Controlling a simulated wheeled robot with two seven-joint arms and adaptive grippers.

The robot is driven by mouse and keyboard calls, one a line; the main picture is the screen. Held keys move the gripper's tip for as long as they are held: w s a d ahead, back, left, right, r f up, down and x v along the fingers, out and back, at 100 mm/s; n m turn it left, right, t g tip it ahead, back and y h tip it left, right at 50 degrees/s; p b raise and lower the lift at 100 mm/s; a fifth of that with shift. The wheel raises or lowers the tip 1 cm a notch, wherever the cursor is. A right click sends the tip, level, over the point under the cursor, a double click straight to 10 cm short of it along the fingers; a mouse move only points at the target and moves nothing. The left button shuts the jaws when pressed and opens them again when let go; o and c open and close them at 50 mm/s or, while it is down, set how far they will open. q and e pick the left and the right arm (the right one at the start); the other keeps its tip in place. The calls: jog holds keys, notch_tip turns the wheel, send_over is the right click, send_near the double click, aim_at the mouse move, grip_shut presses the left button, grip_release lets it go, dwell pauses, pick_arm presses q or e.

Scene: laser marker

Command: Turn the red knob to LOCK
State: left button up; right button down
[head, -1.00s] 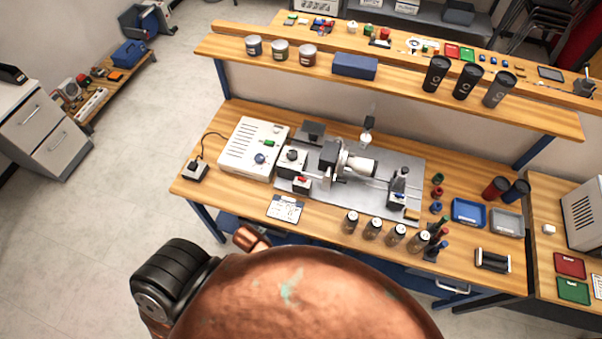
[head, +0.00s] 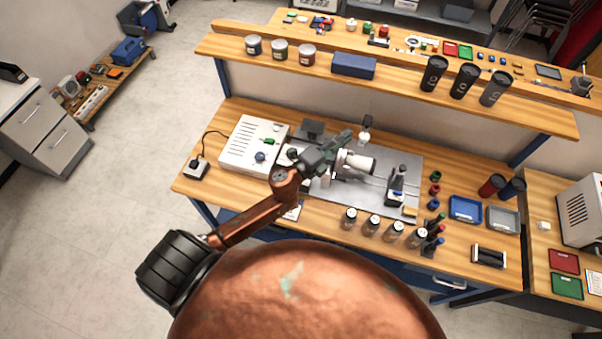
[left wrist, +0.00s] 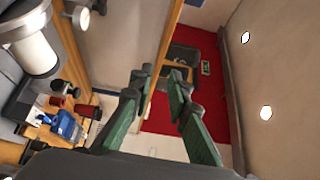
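My left gripper (head: 343,139) reaches in over the laser marker's grey base plate (head: 390,208), beside the white cylinder (head: 358,164). Its green-padded fingers are spread with an empty gap between them in the left wrist view (left wrist: 160,80). No red knob shows clearly in either current view. My left arm and gripper cover the small box with a red part that stood at the front left of the plate. The white control box (head: 252,146), with a green part and a blue knob (head: 260,157), stands left of the gripper. My right gripper is not in view.
Several bottles (head: 372,224) stand along the table's front. A blue tray (head: 465,209) and a grey tray (head: 503,221) lie at right. A shelf (head: 400,92) with tins and dark tumblers runs behind. A dark upright post (head: 399,177) stands on the plate's right side.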

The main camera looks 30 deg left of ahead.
pick_arm(q)
jog(key=s+d+r+m+g+h, duration=0.2)
jog(key=d+m+g+h, duration=0.4)
jog(key=d+m, duration=0.65)
jog(key=s+a+f+m+g+y, duration=0.2)
jog(key=s+f+m+g, duration=0.3)
jog(key=f+m+g, duration=0.55)
jog(key=a+f+m+y, duration=0.2)
jog(key=a+y, duration=0.1)
jog(key=a, duration=0.4)
jog(key=a+f+m+y+p, duration=0.1)
jog(key=a+f+m+y, duration=0.1)
jog(key=a, duration=0.6)
jog(key=a+f+m+y, duration=0.2)
jog(key=a+y, duration=0.2)
jog(key=a, duration=0.3)
jog(key=shift+s+a+f+g+y, duration=0.25)
jog(key=shift+s+g+y, duration=0.05)
jog(key=shift+s+g, duration=0.05)
notch_tip(320, 180, down, 6)
jog(key=shift+r+p, duration=0.1)
jog(key=shift+p, duration=0.9)
jog(key=shift+f, duration=0.75)
jog(key=shift+c, duration=0.4)
